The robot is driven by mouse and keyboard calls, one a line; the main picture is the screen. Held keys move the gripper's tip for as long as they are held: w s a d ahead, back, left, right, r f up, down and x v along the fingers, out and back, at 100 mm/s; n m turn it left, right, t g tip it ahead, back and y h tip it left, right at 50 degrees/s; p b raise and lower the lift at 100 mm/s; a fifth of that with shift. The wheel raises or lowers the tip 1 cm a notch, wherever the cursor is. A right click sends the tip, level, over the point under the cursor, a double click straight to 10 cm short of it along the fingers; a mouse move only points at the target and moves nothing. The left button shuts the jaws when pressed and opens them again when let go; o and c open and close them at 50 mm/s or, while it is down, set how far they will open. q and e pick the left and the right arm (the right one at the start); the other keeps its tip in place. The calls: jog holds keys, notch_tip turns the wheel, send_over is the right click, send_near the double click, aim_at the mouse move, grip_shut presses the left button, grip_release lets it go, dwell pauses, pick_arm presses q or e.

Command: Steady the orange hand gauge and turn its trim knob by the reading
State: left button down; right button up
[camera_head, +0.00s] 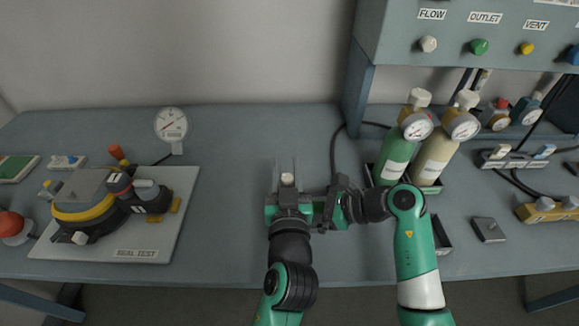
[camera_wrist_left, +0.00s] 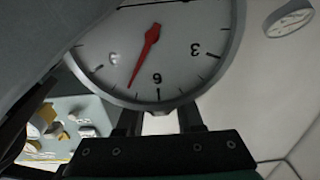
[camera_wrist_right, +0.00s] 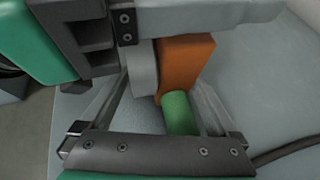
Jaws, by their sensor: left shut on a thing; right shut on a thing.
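The orange hand gauge's body (camera_wrist_right: 186,65) shows in the right wrist view, with the grey rim (camera_wrist_right: 142,68) of its dial on its left. The dial (camera_wrist_left: 150,50) fills much of the left wrist view; its red needle points down-left, to the left of the 6. My left gripper (camera_head: 287,181) is shut on the gauge; it also shows in the left wrist view (camera_wrist_left: 157,118). My right gripper (camera_wrist_right: 166,98) is shut on the green trim knob (camera_wrist_right: 179,114). In the head view my grippers hide most of the gauge and knob.
A seal test board (camera_head: 185,215) stands at left, with a small dial gauge (camera_head: 171,125) behind it. A green cylinder (camera_head: 397,155) and a tan cylinder (camera_head: 437,158) stand to the right of my grippers. A labelled panel (camera_head: 455,40) overhangs them. The table behind my left gripper is clear.

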pick_arm(q)
jog(key=shift+a+f+n+y, duration=0.15)
jog(key=shift+n+y, duration=0.4)
jog(key=shift+y, duration=0.3)
jog(key=shift+a+n+y, duration=0.1)
jog(key=shift+n+y, duration=0.45)
jog(key=shift+y, duration=0.3)
jog(key=c, duration=0.5)
grip_release()
jog(key=shift+s, duration=0.1)
jog(key=shift+c, duration=0.2)
jog(key=shift+a, duration=0.1)
